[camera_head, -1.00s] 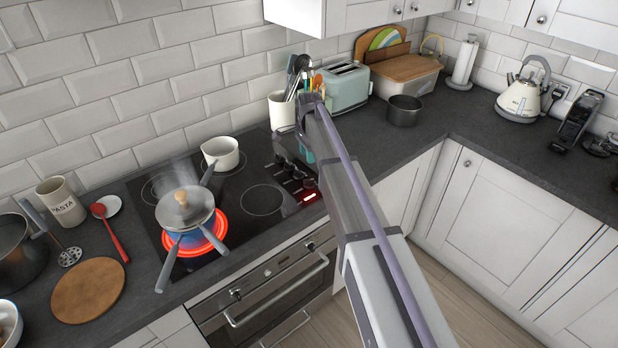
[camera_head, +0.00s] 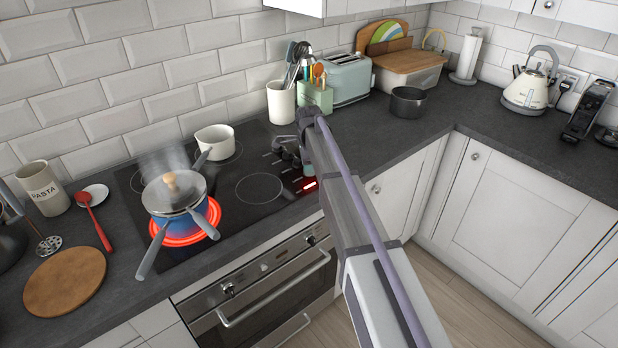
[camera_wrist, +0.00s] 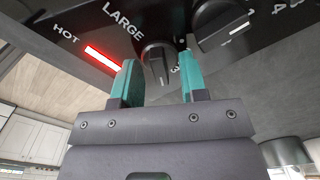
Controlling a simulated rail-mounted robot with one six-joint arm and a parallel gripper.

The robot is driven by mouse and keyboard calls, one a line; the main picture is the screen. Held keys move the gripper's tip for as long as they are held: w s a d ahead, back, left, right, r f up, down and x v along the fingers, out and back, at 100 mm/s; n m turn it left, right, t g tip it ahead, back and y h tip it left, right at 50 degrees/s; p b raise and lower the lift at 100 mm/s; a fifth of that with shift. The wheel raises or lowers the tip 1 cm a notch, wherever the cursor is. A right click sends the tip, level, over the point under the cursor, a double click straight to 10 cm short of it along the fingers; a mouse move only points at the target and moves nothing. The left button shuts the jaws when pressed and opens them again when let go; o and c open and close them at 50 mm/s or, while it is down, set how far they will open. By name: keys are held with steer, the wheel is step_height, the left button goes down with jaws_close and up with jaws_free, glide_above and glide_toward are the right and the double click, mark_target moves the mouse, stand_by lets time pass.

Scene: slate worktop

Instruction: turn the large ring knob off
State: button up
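The large ring knob (camera_wrist: 156,60) is a dark knob beside the word LARGE in the wrist view; the figure 3 shows near it. My gripper (camera_wrist: 160,78) is open, with one teal finger on each side of the knob; I cannot tell whether they touch it. A red HOT light (camera_wrist: 102,59) is lit beside the knob. In the head view my gripper (camera_head: 288,152) is over the hob's right-hand control strip and hides the knob. The large ring (camera_head: 188,232) glows red under a blue pan (camera_head: 178,215) with a lid.
A second dark knob (camera_wrist: 222,22) sits close to the right in the wrist view. A white saucepan (camera_head: 215,142) stands at the back of the hob. A utensil pot (camera_head: 282,102) and a green container (camera_head: 314,97) stand just behind my gripper. The front right ring (camera_head: 259,188) is bare.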

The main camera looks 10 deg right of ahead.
steer(key=shift+c, duration=0.3)
jaws_close()
